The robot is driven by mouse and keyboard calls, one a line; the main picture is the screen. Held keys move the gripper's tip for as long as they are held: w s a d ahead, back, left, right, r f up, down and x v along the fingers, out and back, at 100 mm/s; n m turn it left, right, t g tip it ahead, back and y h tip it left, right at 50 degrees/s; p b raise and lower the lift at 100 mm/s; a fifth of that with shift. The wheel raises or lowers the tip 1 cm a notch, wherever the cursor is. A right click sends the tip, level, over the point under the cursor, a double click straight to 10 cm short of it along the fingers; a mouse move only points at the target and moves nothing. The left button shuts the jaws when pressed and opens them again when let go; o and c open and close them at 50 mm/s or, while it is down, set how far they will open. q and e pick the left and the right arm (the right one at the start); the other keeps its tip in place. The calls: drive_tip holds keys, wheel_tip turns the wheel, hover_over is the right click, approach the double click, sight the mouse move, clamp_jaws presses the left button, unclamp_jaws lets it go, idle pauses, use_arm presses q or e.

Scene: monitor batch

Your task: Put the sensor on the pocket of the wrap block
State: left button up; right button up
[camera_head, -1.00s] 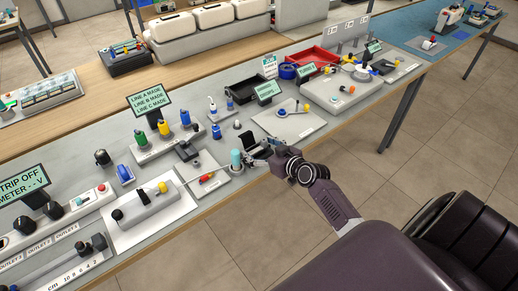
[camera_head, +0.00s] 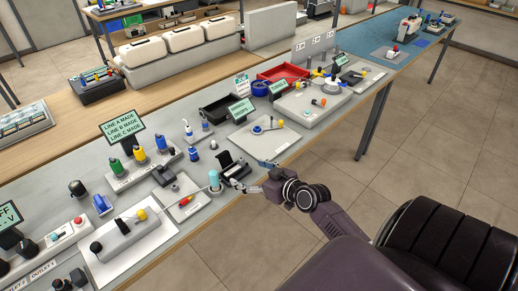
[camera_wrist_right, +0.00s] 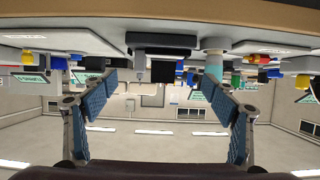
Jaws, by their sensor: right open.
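My right gripper (camera_head: 251,174) is open and empty at the front edge of the bench, its two fingers spread apart. It also shows in the right wrist view (camera_wrist_right: 160,82), which is upside down. Just beyond it stands a black upright block (camera_head: 232,165), seen between the fingers in the wrist view (camera_wrist_right: 163,71). A light-blue cylinder (camera_head: 214,180) stands to its left, partly behind one finger in the wrist view (camera_wrist_right: 213,66). I cannot tell for certain which piece is the sensor or which is the wrap block. My left gripper is not in view.
A plate with a red knob (camera_head: 185,201) lies left of the cylinder. A white plate with a blue lever (camera_head: 258,130) lies beyond the gripper. Further along are a black tray (camera_head: 217,107), a red tray (camera_head: 285,73) and small sign stands. Open floor lies in front of the bench.

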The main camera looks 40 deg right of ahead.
drive_tip(key=shift+v, duration=2.55)
drive_tip(key=s+a+f+g, duration=0.15)
drive_tip(key=s+f, duration=0.35)
drive_tip(key=f, duration=0.6)
drive_tip(key=s+a+f+m+g+h, duration=0.1)
drive_tip(key=s+f+g, duration=0.3)
drive_tip(key=f, duration=0.7)
drive_tip(key=s+a+f+g, duration=0.1)
drive_tip(key=s+f, duration=0.5)
drive_tip(key=f, duration=0.5)
drive_tip(key=s+a+f+n+g, duration=0.1)
drive_tip(key=s+a+f+g, duration=0.1)
drive_tip(key=s+f, duration=0.3)
drive_tip(key=s+a+f+n+g, duration=0.1)
drive_tip(key=s+a+f, duration=0.4)
drive_tip(key=s, duration=0.7)
drive_tip(key=s+a+f+g, duration=0.3)
drive_tip(key=s+f, duration=0.3)
drive_tip(key=s, duration=0.3)
drive_tip(key=shift+a+n, duration=0.4)
drive_tip(key=shift+a, duration=0.35)
